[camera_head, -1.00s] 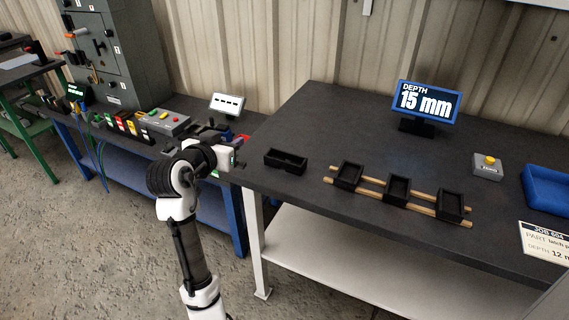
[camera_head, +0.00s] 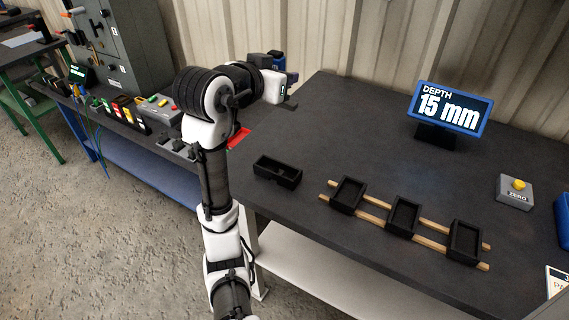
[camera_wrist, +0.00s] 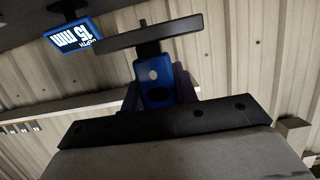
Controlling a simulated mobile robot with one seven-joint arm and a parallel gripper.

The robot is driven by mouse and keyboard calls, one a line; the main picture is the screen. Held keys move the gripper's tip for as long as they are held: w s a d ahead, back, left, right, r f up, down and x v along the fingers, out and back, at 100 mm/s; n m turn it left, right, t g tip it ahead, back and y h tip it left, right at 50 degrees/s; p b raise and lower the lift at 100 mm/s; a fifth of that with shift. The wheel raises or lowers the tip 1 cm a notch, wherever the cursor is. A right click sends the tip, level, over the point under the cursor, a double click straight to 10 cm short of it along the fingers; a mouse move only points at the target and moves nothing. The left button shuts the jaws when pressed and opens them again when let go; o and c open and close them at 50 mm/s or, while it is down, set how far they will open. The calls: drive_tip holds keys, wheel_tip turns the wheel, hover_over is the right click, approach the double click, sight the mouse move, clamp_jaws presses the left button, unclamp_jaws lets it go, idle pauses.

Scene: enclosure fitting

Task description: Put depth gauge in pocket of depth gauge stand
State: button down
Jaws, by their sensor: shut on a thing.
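The depth gauge (camera_wrist: 156,76) is blue with a long dark crossbar, seen in the wrist view. My gripper (camera_wrist: 158,92) is shut on its blue body, with the crossbar beyond the fingers. In the head view, a blue and dark part (camera_head: 279,61), apparently the gauge, shows beside my white wrist, raised above the bench's left edge; the fingers are mostly hidden there. A black open-topped block (camera_head: 277,171), which looks like the depth gauge stand, sits at the bench's left front, apart from the gauge. Its recess looks empty.
A display (camera_head: 447,106) reading 15 mm stands at the back of the dark bench (camera_head: 345,125). Several black trays, one at the left (camera_head: 348,194), lie on wooden rails. A grey ZERO button box (camera_head: 515,191) is at the right. The bench between block and display is clear.

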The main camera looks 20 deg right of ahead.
wheel_tip(320, 180, down, 20)
drive_tip(key=shift+r+p, duration=0.1)
drive_tip(key=shift+p, duration=0.5)
drive_tip(key=shift+f, duration=0.25)
drive_tip(key=c, duration=1.1)
unclamp_jaws()
drive_tip(key=shift+r, duration=0.15)
